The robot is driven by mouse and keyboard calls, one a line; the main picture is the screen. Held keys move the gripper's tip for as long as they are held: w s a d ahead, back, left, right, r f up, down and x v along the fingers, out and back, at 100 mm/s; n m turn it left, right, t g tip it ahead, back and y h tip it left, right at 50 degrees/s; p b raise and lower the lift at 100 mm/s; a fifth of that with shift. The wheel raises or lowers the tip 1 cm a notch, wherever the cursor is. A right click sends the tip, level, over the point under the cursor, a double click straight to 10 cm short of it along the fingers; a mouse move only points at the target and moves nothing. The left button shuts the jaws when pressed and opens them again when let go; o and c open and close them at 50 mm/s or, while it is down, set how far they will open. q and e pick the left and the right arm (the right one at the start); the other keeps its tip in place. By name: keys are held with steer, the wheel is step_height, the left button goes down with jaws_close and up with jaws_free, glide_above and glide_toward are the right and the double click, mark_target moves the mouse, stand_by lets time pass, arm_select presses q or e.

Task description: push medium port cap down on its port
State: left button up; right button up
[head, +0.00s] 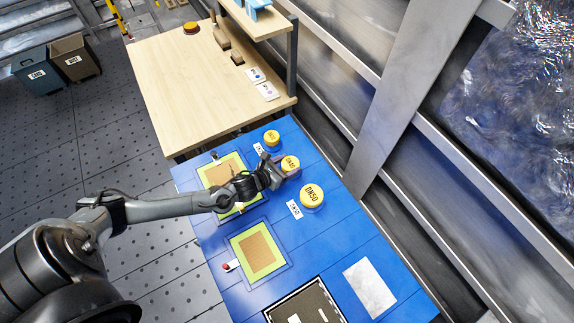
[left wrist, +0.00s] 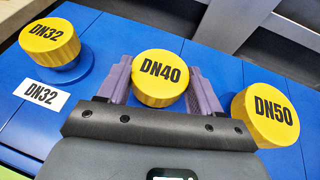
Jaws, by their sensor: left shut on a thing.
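The medium port cap is the yellow cap marked DN40 (head: 290,162), on the blue bench top. In the left wrist view the DN40 cap (left wrist: 160,72) is between the two purple fingers. My left gripper (head: 284,171) is shut on this cap, one finger on each side of its rim. The cap's marked face is turned up. The port under it is hidden by the cap and gripper, so I cannot tell how far down it sits. My right gripper is not in view.
The yellow DN32 cap (left wrist: 50,42) on its blue round base and the DN50 cap (left wrist: 266,112) flank it closely. Green-edged mats (head: 259,248) lie in front on the blue bench. A wooden table (head: 200,85) stands behind. Metal rails run along the right.

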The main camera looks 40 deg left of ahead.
arm_select(q)
steer(key=o, duration=1.1)
steer(key=shift+s, duration=0.15)
